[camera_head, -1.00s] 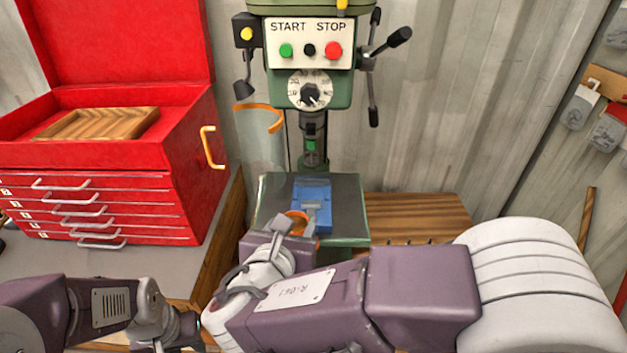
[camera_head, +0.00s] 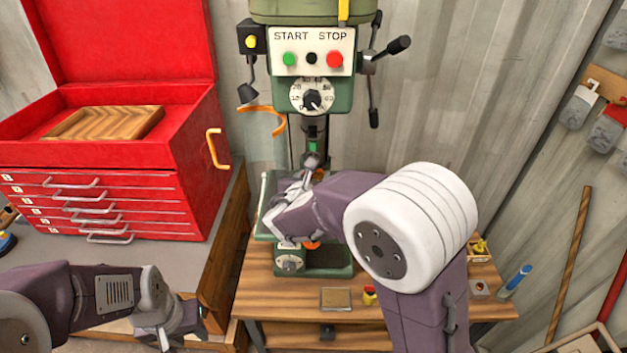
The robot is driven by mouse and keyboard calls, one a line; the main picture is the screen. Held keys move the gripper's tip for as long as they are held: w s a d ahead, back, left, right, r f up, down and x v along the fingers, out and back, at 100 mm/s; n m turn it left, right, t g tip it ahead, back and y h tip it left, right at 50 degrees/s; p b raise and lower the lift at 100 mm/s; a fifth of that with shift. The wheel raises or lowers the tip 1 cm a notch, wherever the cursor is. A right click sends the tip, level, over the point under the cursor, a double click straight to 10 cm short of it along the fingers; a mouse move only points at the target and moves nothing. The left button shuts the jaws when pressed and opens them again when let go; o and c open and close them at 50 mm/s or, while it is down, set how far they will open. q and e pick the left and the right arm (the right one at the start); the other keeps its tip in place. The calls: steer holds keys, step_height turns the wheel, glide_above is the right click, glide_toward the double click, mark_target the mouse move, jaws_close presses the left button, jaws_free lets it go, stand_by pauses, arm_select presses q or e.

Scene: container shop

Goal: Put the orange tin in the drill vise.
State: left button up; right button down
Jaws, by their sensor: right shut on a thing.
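My right arm reaches to the drill press (camera_head: 312,60), and its gripper (camera_head: 308,168) is over the press table (camera_head: 264,222), below the chuck. The right gripper is shut on the orange tin, which the gripper and wrist almost wholly hide. A small orange patch (camera_head: 312,244) shows below the wrist; I cannot tell what it belongs to. The blue drill vise is hidden behind my right arm, so I cannot tell whether the tin touches it. My left gripper (camera_head: 188,322) is low at the left, away from the press, and its fingers are unclear.
A red tool chest (camera_head: 120,190) with an open lid stands left on a grey bench. The wooden bench (camera_head: 270,290) carries a small square tray (camera_head: 337,299), a small red and yellow item (camera_head: 369,294) and a blue-capped bottle (camera_head: 516,279). A curved orange-edged guard (camera_head: 262,120) hangs beside the press.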

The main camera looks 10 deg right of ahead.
steer(key=shift+a+f, duration=0.1)
steer(key=shift+f, duration=0.45)
steer(key=shift+s, duration=0.1)
steer(key=shift+f, duration=0.1)
steer(key=c, duration=0.7)
jaws_free()
steer(key=shift+o, duration=0.2)
